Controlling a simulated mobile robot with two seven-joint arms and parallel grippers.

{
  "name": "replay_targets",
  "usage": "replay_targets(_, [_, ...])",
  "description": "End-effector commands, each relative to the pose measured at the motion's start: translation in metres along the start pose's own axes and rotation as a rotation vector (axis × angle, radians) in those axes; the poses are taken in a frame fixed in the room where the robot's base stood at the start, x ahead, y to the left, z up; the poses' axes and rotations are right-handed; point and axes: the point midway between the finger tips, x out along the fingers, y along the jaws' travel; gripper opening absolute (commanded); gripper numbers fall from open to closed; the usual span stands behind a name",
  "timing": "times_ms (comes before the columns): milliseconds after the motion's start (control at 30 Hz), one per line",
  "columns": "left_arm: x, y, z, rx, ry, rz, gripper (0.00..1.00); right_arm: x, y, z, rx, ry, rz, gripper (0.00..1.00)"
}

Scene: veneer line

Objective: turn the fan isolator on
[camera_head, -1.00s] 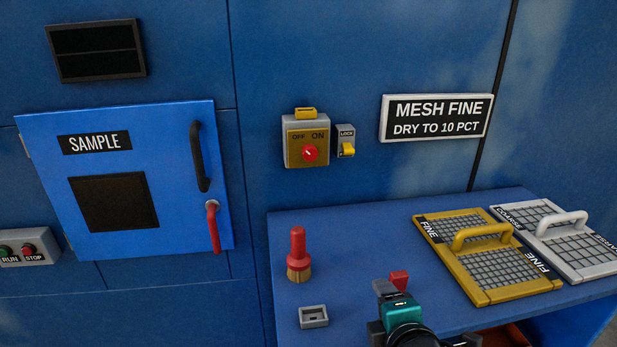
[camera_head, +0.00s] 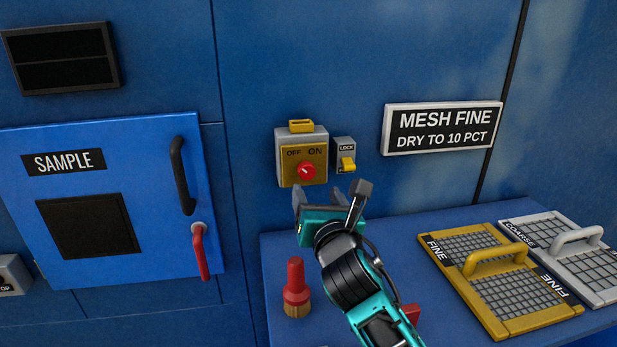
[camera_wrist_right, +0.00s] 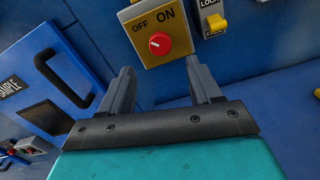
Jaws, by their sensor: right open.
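The isolator (camera_head: 301,157) is a grey box with a yellow OFF/ON plate on the blue wall. Its red round knob (camera_head: 307,170) has a white mark that leans up-left, toward OFF. The knob also shows in the right wrist view (camera_wrist_right: 159,44). My right gripper (camera_head: 328,198) is open and empty, just below and in front of the box. In the right wrist view its fingers (camera_wrist_right: 160,70) point toward the knob, which appears beyond and between the tips, not touched. My left gripper is not in view.
A LOCK switch (camera_head: 346,160) with a yellow lever sits close right of the isolator. The SAMPLE door (camera_head: 110,250) with its handles is at left. A red-handled brush (camera_head: 296,285), a yellow FINE screen (camera_head: 480,325) and a grey COARSE screen (camera_head: 607,297) are on the bench below.

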Motion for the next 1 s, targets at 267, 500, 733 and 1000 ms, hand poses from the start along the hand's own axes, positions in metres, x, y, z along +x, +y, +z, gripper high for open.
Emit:
replay_targets(267, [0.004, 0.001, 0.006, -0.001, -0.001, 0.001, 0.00, 0.049, 0.000, 0.000, 0.004, 0.000, -0.001, 0.63])
replay_targets(500, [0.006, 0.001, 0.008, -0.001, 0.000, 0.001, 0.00, 0.075, 0.000, -0.001, 0.003, 0.001, -0.001, 0.63])
replay_targets(733, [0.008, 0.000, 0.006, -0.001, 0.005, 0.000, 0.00, 0.083, 0.000, 0.000, 0.004, 0.001, 0.000, 0.63])
replay_targets(1000, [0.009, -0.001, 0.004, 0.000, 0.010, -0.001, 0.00, 0.083, 0.000, 0.000, 0.004, 0.001, 0.000, 0.59])
